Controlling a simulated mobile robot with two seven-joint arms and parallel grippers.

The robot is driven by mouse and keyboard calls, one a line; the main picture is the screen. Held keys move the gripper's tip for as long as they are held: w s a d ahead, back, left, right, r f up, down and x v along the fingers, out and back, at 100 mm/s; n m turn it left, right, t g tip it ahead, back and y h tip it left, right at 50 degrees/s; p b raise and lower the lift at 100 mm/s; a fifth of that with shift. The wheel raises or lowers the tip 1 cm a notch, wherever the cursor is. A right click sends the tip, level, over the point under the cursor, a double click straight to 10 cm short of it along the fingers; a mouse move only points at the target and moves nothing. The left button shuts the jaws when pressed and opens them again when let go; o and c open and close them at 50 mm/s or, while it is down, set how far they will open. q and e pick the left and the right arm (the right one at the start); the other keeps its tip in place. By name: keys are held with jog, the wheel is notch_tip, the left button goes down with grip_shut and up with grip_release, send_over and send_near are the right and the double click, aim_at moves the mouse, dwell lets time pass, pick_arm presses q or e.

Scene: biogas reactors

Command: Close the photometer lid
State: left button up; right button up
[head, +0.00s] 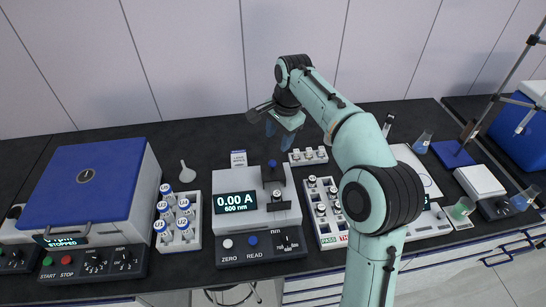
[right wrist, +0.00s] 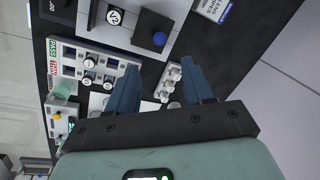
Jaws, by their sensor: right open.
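The photometer (head: 238,218) is a pale box on the bench, its display reading 0.00 A, 600 nm. Its dark lid (head: 271,174) with a blue knob (head: 272,164) is at the back of the top, behind a capped vial (head: 277,196) that shows uncovered. The right wrist view also shows the lid (right wrist: 154,22), its blue knob (right wrist: 159,38) and the vial cap (right wrist: 115,16). My right gripper (head: 281,134) is open and empty, above and behind the photometer. Its fingers (right wrist: 158,66) stand apart, touching nothing. My left gripper is not in view.
A rack of vials (head: 185,241) stands left of the photometer, beside a blue-lidded machine (head: 95,180). A vial tray (head: 327,237) stands close on the right. A small white block (head: 308,157) lies behind that tray. My right arm covers part of the right side.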

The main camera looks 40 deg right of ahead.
aim_at(273, 162)
jog(key=f, duration=0.3)
jog(key=w+f+b, duration=0.1)
jog(key=f, duration=0.2)
jog(key=w+f, duration=0.1)
jog(key=f, duration=0.3)
jog(key=shift+a, duration=0.1)
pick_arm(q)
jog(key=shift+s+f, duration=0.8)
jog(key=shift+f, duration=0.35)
pick_arm(e)
jog(key=shift+w+f, duration=0.1)
jog(key=shift+f, duration=0.6)
grip_shut()
pick_arm(q)
jog(key=shift+b, duration=0.3)
